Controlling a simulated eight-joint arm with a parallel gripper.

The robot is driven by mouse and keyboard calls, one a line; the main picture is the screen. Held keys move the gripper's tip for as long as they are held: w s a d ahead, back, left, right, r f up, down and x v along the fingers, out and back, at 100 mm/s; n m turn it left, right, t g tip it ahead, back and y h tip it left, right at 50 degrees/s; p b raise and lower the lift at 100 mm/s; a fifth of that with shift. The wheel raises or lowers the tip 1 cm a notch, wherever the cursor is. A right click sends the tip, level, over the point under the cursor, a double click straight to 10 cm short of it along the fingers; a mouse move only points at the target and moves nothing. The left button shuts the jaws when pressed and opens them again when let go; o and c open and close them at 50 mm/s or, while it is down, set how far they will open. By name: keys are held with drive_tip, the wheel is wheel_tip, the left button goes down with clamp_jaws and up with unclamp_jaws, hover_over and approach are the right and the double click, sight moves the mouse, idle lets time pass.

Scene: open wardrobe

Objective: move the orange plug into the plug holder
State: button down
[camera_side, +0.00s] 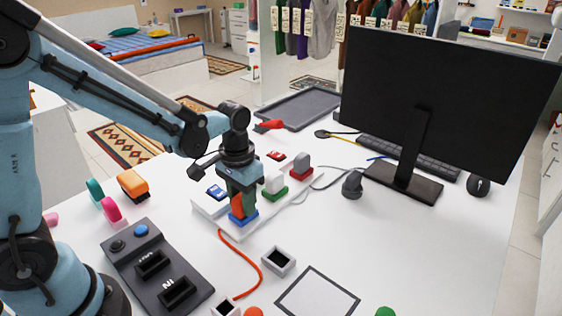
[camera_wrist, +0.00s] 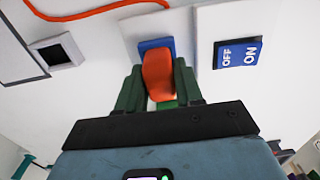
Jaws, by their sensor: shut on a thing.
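The orange plug (camera_side: 238,207) is between the fingers of my gripper (camera_side: 243,198), which is shut on it. In the wrist view the orange plug (camera_wrist: 158,75) lies between the two green fingers (camera_wrist: 157,88). The plug is right at the blue socket (camera_side: 243,219) on the white power strip; I cannot tell whether it is fully seated. The blue socket (camera_wrist: 155,45) shows behind the plug in the wrist view. An orange cable (camera_side: 250,254) runs forward across the table. A pale square holder with a dark opening (camera_side: 278,261) stands in front of the strip, apart from the plug.
White (camera_side: 274,182) and grey (camera_side: 301,163) plugs stand farther along the strip. A blue OFF/ON switch (camera_side: 216,192) is beside the socket. A black panel (camera_side: 157,265) lies front left; a monitor (camera_side: 445,100) stands at the right. A framed square (camera_side: 318,296) marks bare table.

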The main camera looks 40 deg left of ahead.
drive_tip(key=shift+r, duration=1.2)
idle(1.1)
drive_tip(key=shift+r, duration=1.95)
drive_tip(key=shift+r, duration=0.65)
drive_tip(key=s+d+f+m, duration=0.1)
drive_tip(key=s+d+m, duration=0.2)
drive_tip(key=d+m, duration=1)
drive_tip(key=m, duration=0.5)
drive_tip(key=shift+s+d, duration=0.25)
